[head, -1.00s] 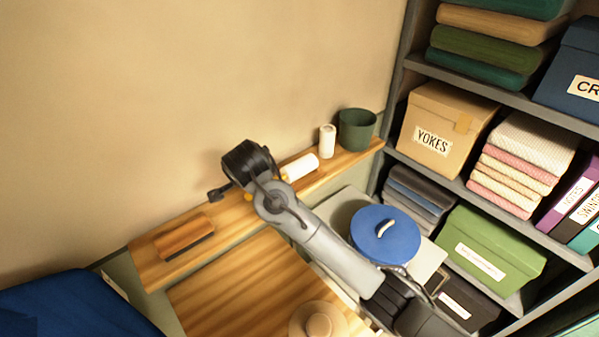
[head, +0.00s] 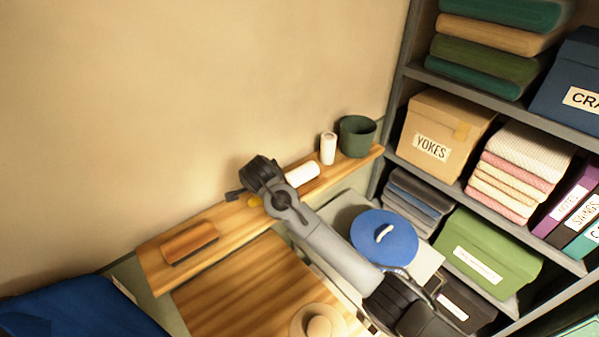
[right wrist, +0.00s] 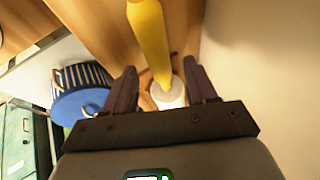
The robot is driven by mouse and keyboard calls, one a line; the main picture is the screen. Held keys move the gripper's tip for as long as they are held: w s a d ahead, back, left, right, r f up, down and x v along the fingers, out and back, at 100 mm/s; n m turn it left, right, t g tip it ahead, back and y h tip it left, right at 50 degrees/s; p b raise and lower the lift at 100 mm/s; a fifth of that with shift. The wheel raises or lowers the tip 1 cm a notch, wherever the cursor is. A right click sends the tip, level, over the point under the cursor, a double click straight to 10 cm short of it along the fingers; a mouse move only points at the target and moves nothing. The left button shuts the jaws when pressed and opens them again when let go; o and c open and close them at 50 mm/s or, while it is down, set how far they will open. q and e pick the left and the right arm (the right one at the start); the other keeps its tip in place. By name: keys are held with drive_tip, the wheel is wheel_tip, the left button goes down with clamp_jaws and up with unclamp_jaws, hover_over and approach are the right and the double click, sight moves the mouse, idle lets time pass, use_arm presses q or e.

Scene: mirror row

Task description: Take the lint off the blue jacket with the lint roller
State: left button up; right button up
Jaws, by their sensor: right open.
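The lint roller (head: 302,172) lies on the wooden ledge along the wall, its white roll pointing right. Part of its yellow handle (head: 254,200) shows beneath my right gripper (head: 236,195). In the right wrist view, the yellow handle (right wrist: 150,40) runs down from the top edge toward the white roll (right wrist: 170,94). My right gripper (right wrist: 160,88) is open, its two dark fingers on either side of the roller in that view. I cannot tell whether they touch it. The blue jacket (head: 75,308) is partly in view at the lower left. Lint on it cannot be made out. My left gripper is not in view.
On the ledge (head: 228,222) are a wooden brush (head: 190,242), a white upright cylinder (head: 328,148) and a dark green pot (head: 357,136). A blue round box (head: 384,238) stands below. Shelves with boxes and folded cloth fill the right.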

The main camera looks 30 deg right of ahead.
drive_tip(key=shift+x, duration=1)
clamp_jaws()
